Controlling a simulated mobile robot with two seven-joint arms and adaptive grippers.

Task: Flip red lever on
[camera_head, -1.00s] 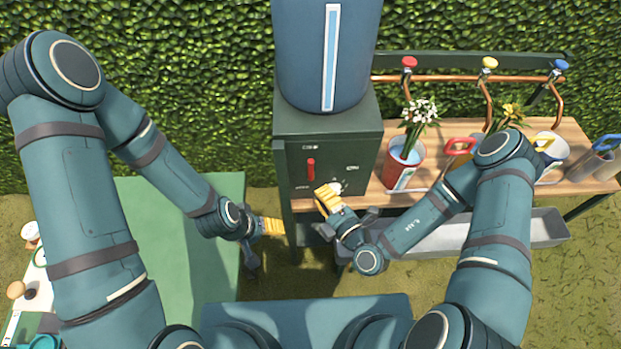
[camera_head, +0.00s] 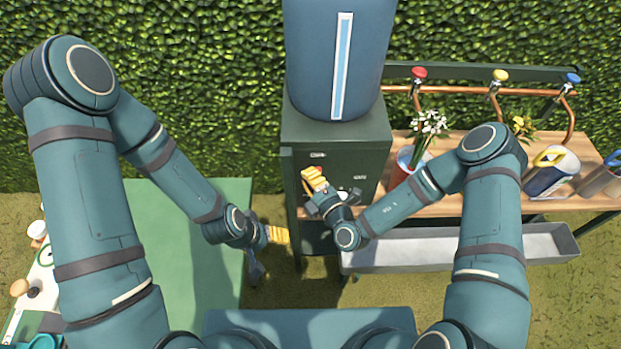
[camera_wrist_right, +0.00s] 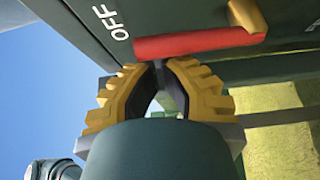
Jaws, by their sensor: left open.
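The red lever (camera_wrist_right: 200,43) shows in the right wrist view, on the dark green box (camera_wrist_right: 190,15) beside the letters OFF. My left gripper (camera_head: 281,234) is open and empty, left of the box and lower.
A blue tank (camera_head: 375,60) stands on the box. To the right, a wooden shelf (camera_head: 440,205) holds flower pots and a white and blue container (camera_head: 550,175), below red, yellow and blue taps. A grey trough (camera_head: 420,250) is beneath. A green table (camera_head: 190,280) is at left.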

